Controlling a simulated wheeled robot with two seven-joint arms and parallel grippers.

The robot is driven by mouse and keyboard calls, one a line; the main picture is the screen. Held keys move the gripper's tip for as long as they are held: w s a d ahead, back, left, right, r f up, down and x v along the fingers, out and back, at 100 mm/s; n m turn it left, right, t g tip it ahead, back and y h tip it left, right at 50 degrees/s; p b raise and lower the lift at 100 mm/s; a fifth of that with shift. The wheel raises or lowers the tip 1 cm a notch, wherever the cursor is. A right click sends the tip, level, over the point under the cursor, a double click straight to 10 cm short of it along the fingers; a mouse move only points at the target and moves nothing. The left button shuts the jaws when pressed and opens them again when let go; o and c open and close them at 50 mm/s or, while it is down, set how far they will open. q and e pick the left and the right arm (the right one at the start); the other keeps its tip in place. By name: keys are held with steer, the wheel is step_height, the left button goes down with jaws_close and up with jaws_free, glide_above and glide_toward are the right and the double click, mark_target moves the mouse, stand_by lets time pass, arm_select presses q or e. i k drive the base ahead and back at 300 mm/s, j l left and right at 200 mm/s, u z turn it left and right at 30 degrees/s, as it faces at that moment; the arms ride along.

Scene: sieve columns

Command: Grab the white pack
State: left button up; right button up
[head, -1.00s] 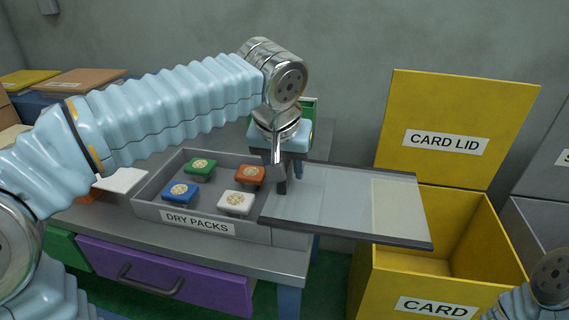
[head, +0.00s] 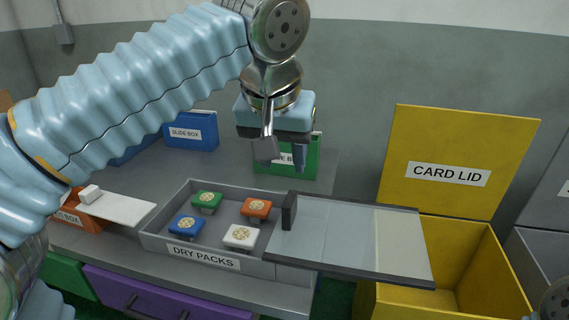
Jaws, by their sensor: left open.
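The white pack (head: 240,237) sits in the front right of the open part of the grey tray labelled DRY PACKS (head: 160,243). A round tan emblem is on its top. The blue pack (head: 186,226), green pack (head: 207,200) and orange pack (head: 256,209) sit beside it in the tray. My left gripper (head: 281,160) is open and empty, raised above and behind the tray's right end, apart from the packs. Of my right arm only a small piece shows at the lower right corner; its gripper is out of view.
A sliding lid (head: 335,232) with a dark upright handle (head: 289,210) sticks out right of the tray. A yellow CARD bin (head: 465,260) with its raised lid (head: 455,150) stands right. A blue slide box (head: 190,132), a green box (head: 300,160) and an orange box (head: 80,215) stand around.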

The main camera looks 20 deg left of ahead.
mark_target(237, 236)
steer(key=k, duration=1)
